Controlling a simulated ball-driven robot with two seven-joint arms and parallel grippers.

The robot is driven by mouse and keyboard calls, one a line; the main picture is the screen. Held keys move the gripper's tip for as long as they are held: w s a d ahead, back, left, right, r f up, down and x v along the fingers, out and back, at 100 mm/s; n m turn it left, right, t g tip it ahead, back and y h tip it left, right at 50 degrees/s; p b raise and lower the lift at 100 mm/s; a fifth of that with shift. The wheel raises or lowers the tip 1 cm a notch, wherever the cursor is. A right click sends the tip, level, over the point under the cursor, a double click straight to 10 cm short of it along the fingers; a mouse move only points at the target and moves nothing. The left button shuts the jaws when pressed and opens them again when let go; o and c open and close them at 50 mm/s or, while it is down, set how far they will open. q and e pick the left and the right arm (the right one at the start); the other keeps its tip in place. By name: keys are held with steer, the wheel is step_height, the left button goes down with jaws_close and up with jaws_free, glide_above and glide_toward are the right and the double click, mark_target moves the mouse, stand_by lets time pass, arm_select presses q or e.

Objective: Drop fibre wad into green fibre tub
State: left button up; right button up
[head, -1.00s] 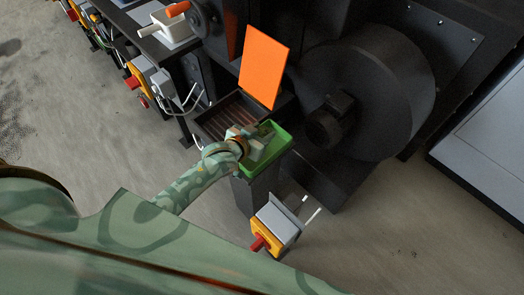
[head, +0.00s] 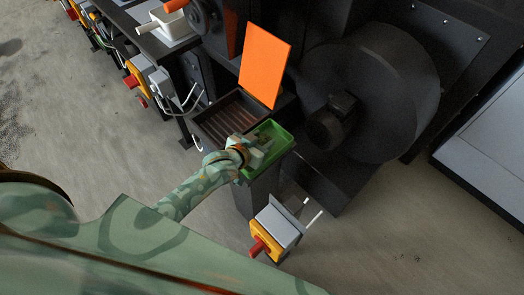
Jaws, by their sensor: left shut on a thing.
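The green fibre tub (head: 283,145) stands on a dark pedestal in the middle of the head view. My left gripper (head: 262,145) is over the tub, its fingers at or inside the rim. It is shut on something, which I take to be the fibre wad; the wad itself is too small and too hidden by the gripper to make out. The left wrist covers the tub's left side. My right gripper is not in view.
A slatted dark tray (head: 222,118) with a raised orange flap (head: 264,65) sits behind the tub. A large black drum housing (head: 385,90) stands to the right. A yellow and grey switch box (head: 275,228) with a red knob is below the pedestal.

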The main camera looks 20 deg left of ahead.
arm_select(q)
steer(key=o, duration=1.1)
steer(key=shift+s, duration=0.1)
steer(key=p+v, duration=0.5)
steer(key=v, duration=1.1)
steer(key=shift+a, duration=0.1)
